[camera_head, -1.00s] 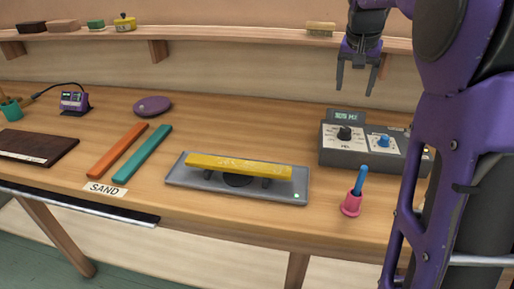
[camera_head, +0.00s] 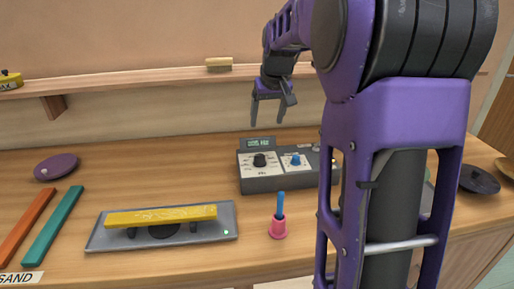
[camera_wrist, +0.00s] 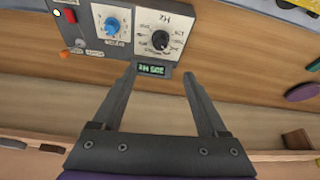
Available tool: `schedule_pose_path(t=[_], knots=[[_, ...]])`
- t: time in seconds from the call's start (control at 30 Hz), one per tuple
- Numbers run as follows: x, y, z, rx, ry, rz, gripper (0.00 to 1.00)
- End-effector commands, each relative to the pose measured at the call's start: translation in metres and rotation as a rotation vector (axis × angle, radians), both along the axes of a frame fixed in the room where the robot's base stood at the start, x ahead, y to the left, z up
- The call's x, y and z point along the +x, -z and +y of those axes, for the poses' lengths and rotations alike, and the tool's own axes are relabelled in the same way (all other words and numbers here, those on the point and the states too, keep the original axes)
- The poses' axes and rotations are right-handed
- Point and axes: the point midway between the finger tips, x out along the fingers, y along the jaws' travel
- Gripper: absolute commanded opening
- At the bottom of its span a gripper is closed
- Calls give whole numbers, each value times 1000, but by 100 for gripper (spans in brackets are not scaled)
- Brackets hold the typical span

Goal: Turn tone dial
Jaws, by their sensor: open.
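The grey tone box (camera_head: 268,184) stands on the bench in the head view. It has a black dial (camera_head: 260,160) on its left panel, marked Hz, and a blue dial (camera_head: 295,160) on its right panel. A small green-lit display (camera_head: 258,143) rises at its back edge. In the wrist view the black dial (camera_wrist: 160,40), blue dial (camera_wrist: 112,26) and display (camera_wrist: 154,70) appear upside down. My gripper (camera_head: 271,124) is open and empty, above and behind the box, pointing down. In the wrist view its fingertips (camera_wrist: 160,70) frame the display and touch nothing.
A pink holder with a blue handle (camera_head: 278,228) stands in front of the box. A yellow bar on a grey plate (camera_head: 100,240) lies to the left. A wall shelf (camera_head: 150,82) runs behind.

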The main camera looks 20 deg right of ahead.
Motion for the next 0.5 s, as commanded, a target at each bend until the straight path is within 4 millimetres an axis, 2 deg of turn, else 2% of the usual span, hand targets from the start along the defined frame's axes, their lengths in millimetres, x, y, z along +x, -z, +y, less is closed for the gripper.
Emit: schedule_pose_path(t=[0.07, 0.23, 0.5], knots=[[-1, 1, -2, -1, -21, -1, 76], [5, 20, -2, -1, -30, 0, 76], [27, 73, -3, -1, -29, 1, 76]])
